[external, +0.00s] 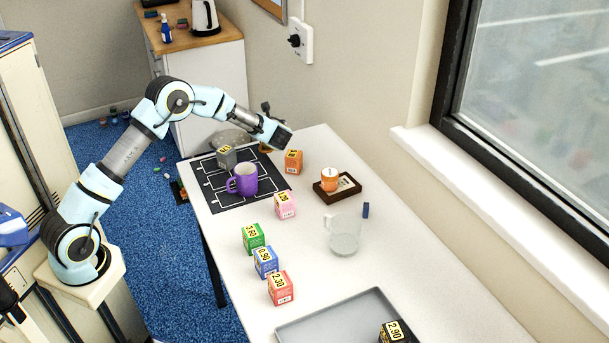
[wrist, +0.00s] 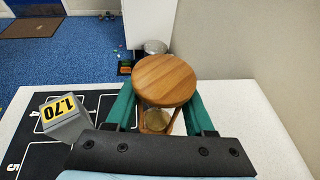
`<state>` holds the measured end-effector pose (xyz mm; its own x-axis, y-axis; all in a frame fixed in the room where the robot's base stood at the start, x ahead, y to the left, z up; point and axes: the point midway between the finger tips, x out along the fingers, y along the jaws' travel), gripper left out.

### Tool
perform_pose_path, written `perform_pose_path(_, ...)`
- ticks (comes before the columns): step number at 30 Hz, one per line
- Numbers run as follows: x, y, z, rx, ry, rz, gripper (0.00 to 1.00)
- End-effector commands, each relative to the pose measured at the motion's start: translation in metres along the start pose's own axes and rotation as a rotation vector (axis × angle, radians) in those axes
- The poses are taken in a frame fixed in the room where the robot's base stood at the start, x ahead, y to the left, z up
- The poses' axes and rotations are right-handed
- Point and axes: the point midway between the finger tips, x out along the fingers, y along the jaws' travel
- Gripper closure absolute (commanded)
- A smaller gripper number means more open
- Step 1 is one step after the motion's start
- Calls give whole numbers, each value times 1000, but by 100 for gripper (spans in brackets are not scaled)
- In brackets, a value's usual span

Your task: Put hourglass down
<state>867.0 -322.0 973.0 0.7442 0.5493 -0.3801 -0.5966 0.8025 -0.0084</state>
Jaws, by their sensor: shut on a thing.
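The hourglass (wrist: 165,80) has a round wooden top and a glass bulb below it. In the wrist view it stands between the two green fingers of my gripper (wrist: 160,97), which is shut on it. In the external view my gripper (external: 272,134) is over the far end of the white table, by the black mat's far right corner. The hourglass is mostly hidden behind my gripper there. I cannot tell whether its base touches the table.
The black numbered mat (external: 214,187) holds a grey carton (external: 226,157) and a purple mug (external: 243,179). An orange carton (external: 293,162) stands right of my gripper. A brown tray (external: 348,191), glass jug (external: 345,235), several cartons and a grey tray (external: 300,330) are nearer.

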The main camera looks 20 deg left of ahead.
Motion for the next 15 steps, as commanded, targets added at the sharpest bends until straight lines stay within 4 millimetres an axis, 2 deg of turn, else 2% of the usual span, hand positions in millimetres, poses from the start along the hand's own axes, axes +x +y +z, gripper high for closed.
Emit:
perform_pose_path(8, 12, 0, -30, 3, 1, 0, 100)
perform_pose_path(15, 14, 0, -33, 0, 0, 0, 100)
